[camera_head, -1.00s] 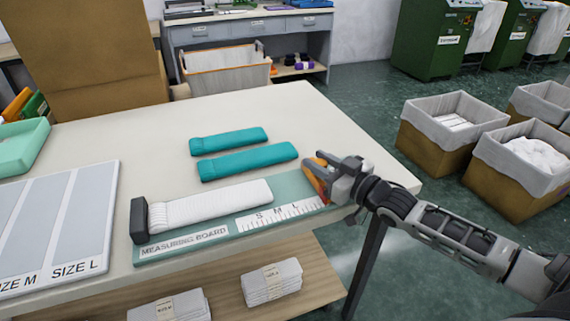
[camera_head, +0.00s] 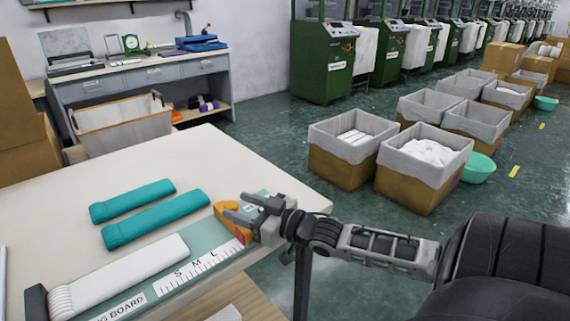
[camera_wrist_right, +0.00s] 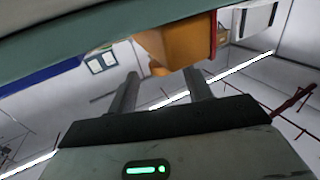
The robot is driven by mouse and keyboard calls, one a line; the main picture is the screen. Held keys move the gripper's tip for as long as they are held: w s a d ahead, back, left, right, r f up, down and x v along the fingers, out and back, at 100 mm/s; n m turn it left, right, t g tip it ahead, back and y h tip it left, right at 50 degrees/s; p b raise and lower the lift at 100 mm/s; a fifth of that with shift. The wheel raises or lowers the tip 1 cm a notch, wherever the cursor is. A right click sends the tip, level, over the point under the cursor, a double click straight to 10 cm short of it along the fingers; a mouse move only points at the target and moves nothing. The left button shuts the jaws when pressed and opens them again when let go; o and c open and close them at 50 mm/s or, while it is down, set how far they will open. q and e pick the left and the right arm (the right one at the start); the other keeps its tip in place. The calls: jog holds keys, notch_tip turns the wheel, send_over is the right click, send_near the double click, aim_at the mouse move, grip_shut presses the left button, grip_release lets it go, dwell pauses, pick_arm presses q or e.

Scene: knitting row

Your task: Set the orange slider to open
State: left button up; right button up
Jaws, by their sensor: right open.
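The orange slider (camera_head: 231,217) sits at the right end of the teal measuring board (camera_head: 206,251), beyond the S, M, L scale. My right gripper (camera_head: 228,210) is at the slider in the head view, with its fingers partly over it. In the right wrist view the gripper (camera_wrist_right: 162,88) is open with two fingers apart. The orange slider (camera_wrist_right: 188,42) shows just beyond the fingertips there, with nothing between the fingers. A white knitted piece (camera_head: 125,277) lies on the board against a dark end block (camera_head: 36,302). My left gripper is out of view.
Two teal folded knits (camera_head: 155,218) lie on the table (camera_head: 112,170) behind the board. The table's right edge is close to my right arm. Lined cardboard boxes (camera_head: 350,145) stand on the floor to the right.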

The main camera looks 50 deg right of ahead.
jog(key=p+v, duration=0.1)
jog(key=v, duration=1.2)
jog(key=shift+d, duration=0.15)
jog(key=s+a+f+m+g+h, duration=0.1)
jog(key=s+a+f+g+h, duration=0.2)
jog(key=a+f+g, duration=0.5)
jog(key=s+a+f+g+h, duration=0.1)
jog(key=s+a+f+g, duration=0.1)
jog(key=s+a+g, duration=0.7)
jog(key=w+a+f+t+y, duration=0.2)
jog(key=w+a+f+t, duration=0.4)
jog(key=t, duration=0.4)
jog(key=shift+w+a+f+n, duration=0.3)
jog(key=shift+a+f, duration=0.15)
jog(key=shift+a, duration=0.2)
